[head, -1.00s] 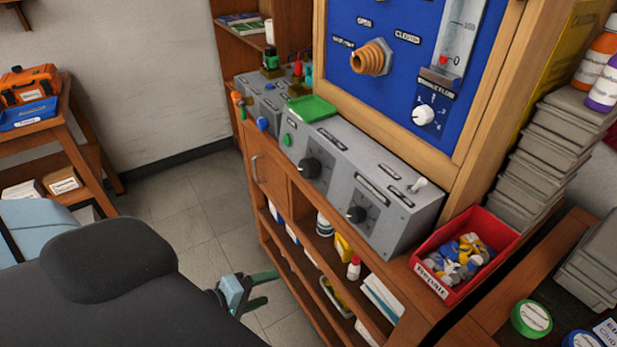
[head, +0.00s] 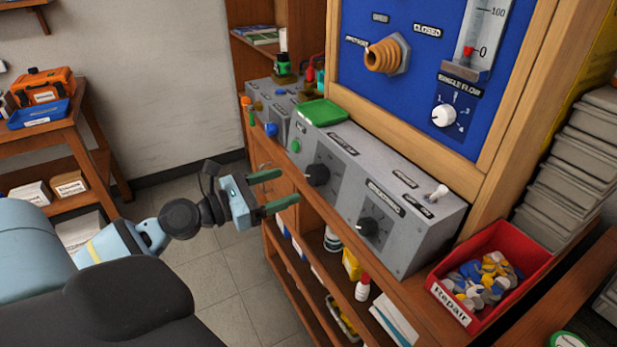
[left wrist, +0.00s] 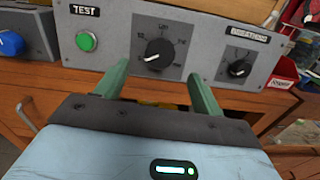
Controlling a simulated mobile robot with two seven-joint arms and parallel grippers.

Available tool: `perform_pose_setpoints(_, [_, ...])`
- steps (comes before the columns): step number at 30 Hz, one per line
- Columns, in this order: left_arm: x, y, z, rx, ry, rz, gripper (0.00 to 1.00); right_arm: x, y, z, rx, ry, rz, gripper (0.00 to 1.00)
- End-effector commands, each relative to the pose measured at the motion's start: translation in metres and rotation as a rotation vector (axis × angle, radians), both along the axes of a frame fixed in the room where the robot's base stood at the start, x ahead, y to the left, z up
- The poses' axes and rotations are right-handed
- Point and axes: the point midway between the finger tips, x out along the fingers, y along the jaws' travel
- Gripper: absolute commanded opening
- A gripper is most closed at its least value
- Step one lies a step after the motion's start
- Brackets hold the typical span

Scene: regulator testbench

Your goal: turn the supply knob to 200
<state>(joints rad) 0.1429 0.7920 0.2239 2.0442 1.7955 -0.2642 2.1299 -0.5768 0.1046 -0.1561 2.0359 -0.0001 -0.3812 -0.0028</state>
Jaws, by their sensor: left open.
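The large black knob (head: 318,174) with a numbered dial, likely the supply knob, is on the front of the long grey box; its label is too blurred to read. In the left wrist view this knob (left wrist: 158,53) shows a pale pointer mark toward its lower left. My left gripper (head: 290,185) is open and empty, in front of and to the left of the knob in the head view. In the left wrist view its green fingertips (left wrist: 160,72) lie left and right below the dial, seemingly apart from the knob. My right gripper is out of view.
A second black knob (head: 368,227) and a toggle switch (head: 437,192) are to the right on the same box. A green button (head: 295,146) is to the left, and a green tray (head: 322,112) lies on top. A red bin (head: 487,262) stands at the right end.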

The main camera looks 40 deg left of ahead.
Motion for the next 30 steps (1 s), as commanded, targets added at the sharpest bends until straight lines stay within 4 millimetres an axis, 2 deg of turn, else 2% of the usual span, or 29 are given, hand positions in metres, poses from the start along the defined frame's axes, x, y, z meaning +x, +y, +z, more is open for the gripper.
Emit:
perform_pose_setpoints(16, [0.057, -0.024, 0.002, 0.001, -0.003, 0.002, 0.68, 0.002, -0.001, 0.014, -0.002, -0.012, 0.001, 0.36])
perform_pose_setpoints(22, [0.065, -0.028, 0.001, 0.003, -0.001, 0.001, 0.68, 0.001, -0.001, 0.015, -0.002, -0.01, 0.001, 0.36])
perform_pose_setpoints(30, [0.066, -0.028, 0.0, 0.003, 0.001, 0.0, 0.68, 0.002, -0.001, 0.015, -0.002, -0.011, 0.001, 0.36])
